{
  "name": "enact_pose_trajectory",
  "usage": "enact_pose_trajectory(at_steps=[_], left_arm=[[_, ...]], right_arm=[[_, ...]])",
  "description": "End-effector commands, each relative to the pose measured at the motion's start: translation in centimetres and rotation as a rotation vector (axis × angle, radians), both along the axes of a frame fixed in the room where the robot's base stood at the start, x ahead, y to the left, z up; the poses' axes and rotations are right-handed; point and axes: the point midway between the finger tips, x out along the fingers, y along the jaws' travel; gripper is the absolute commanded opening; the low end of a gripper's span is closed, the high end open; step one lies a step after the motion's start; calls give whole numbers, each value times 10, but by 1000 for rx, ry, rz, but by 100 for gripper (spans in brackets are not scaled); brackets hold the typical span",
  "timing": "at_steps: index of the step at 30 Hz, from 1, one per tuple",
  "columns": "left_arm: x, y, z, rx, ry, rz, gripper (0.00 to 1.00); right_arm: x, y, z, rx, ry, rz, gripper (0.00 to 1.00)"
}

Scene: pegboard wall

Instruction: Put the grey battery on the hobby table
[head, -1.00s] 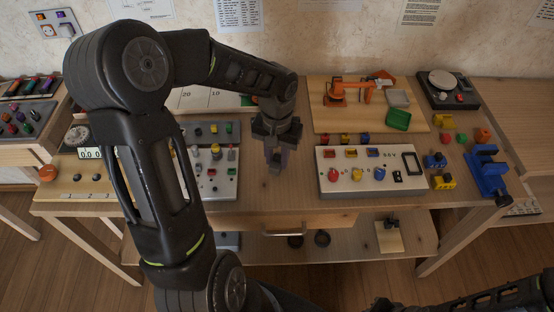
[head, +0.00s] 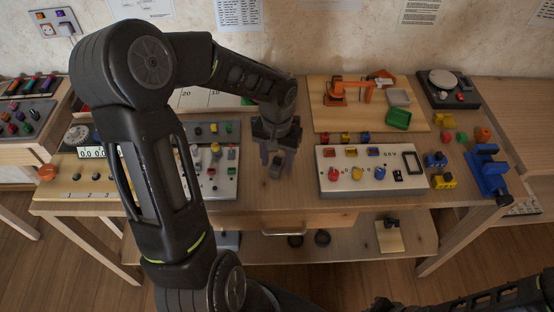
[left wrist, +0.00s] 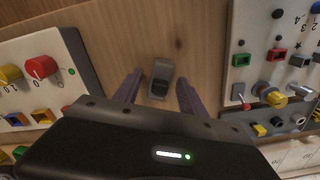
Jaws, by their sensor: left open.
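The grey battery (head: 276,170) sits on the bare wood of the hobby table (head: 288,196), between two control panels. In the left wrist view the battery (left wrist: 160,79) is a small grey block with a dark part, between my spread fingers. My left gripper (head: 277,159) is open around it, pointing down at the table. In the left wrist view a gap shows between the battery and each finger of my left gripper (left wrist: 157,90). Part of my right arm shows at the bottom right of the head view, but its gripper cannot be made out.
Behind are a board with an orange robot arm model (head: 340,91) and a turntable-like device (head: 447,88). A blue vise (head: 487,175) sits at the right.

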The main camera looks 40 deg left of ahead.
Motion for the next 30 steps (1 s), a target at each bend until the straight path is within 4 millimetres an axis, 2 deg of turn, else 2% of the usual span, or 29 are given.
enact_pose_trajectory(at_steps=[5, 8, 18, 22, 25, 30], left_arm=[[1, 0, 7, 1, -2, 0, 48], [1, 1, 19, 3, -3, 1, 48], [1, 0, 88, 2, -6, 0, 48], [1, 0, 109, 2, -4, 0, 48], [1, 0, 119, 1, -2, 0, 48], [0, 0, 123, 0, 1, 0, 48]], right_arm=[[0, 0, 3, 0, 0, 0, 0], [0, 0, 3, 0, 0, 0, 0], [0, 0, 4, 0, 0, 0, 0], [0, 0, 5, 0, 0, 0, 0], [0, 0, 5, 0, 0, 0, 0], [0, 0, 5, 0, 0, 0, 0]])
